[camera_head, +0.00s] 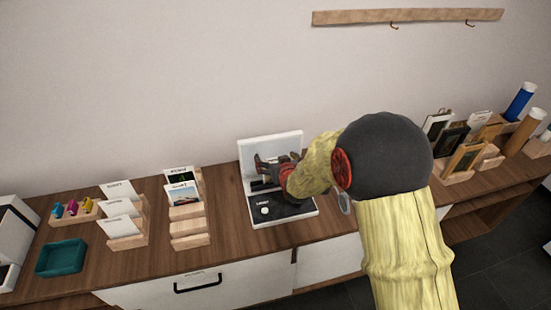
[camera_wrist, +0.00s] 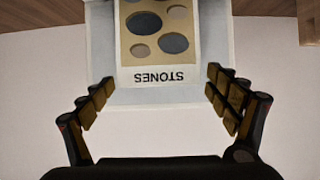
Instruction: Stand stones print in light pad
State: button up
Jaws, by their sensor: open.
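The stones print (camera_wrist: 160,58) is a card with grey and pale ovals on beige, lettered STONES, upside down in the wrist view. It appears in front of the pale panel of the light pad (camera_wrist: 102,45). My gripper (camera_wrist: 160,82) is open, its fingers spread on either side of the print's lettered edge. I cannot tell whether the print touches the pad. In the head view the light pad (camera_head: 270,146) has an upright white panel and a black base. My gripper (camera_head: 268,172) is in front of the panel, and the print is not discernible there.
Left on the wooden counter are wooden card racks (camera_head: 190,240) (camera_head: 128,241), a teal tray (camera_head: 61,257) and a holder with small coloured items (camera_head: 72,214). Framed pictures (camera_head: 465,158) and rolled tubes (camera_head: 520,100) stand at the right. Bare counter lies between the racks and pad.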

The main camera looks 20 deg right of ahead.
jog(key=shift+o, duration=0.4)
jog(key=v, duration=1.2)
dwell(0.5)
notch_tip(320, 180, up, 9)
jog(key=p, duration=0.5)
dwell(0.5)
jog(key=shift+f, duration=0.1)
dwell(0.3)
